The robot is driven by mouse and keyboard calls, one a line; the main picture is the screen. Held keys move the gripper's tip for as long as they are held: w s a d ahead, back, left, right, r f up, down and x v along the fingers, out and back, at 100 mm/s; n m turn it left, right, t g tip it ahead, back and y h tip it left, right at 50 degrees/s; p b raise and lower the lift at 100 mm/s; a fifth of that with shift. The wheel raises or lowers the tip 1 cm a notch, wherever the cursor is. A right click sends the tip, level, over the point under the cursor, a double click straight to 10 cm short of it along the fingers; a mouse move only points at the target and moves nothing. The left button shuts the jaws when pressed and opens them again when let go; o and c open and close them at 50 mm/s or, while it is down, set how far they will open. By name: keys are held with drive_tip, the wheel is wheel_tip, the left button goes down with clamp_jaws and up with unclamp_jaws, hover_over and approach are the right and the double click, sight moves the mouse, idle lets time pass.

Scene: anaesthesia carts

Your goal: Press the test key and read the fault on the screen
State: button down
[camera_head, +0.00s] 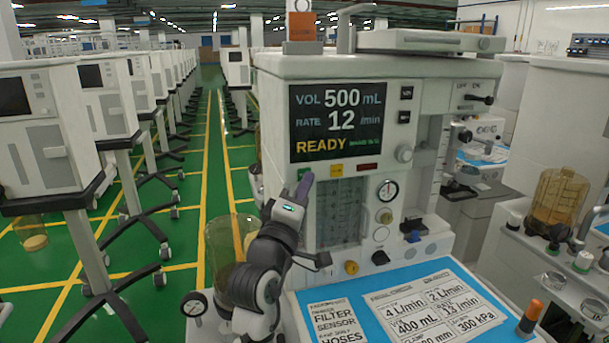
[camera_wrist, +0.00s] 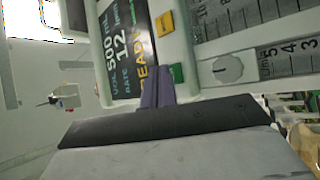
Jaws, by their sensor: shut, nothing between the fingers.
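The anaesthesia machine's screen (camera_head: 337,120) reads VOL 500 mL, RATE 12 /min and a yellow READY, with small green text too fine to read. It shows sideways in the wrist view (camera_wrist: 126,45). Below it sit a green key (camera_head: 303,173), a yellow key (camera_head: 337,170) and a dark red key (camera_head: 368,167). Their labels are not legible, so I cannot tell which is the test key. My gripper (camera_head: 306,180) is shut and empty, its tips at the green key. In the wrist view the fingers (camera_wrist: 156,86) are beside the green key (camera_wrist: 177,73); contact is unclear.
A blue board with printed cards (camera_head: 400,305) lies on the worktop below. Rows of carts (camera_head: 65,130) stand left, across a green aisle. A second machine with an amber canister (camera_head: 553,195) stands right.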

drive_tip(key=shift+w+a, duration=0.2)
drive_tip(key=shift+w, duration=0.45)
idle(0.7)
drive_tip(key=shift+s, duration=0.15)
drive_tip(key=shift+s+d, duration=0.25)
drive_tip(key=shift+s, duration=0.45)
drive_tip(key=shift+s+d+p, duration=0.25)
drive_tip(key=shift+s, duration=0.55)
drive_tip(key=shift+s+d+p, duration=0.25)
drive_tip(key=shift+s+d, duration=0.05)
drive_tip(key=shift+s, duration=0.5)
drive_tip(key=shift+s+d+p, duration=0.25)
drive_tip(key=shift+s, duration=0.55)
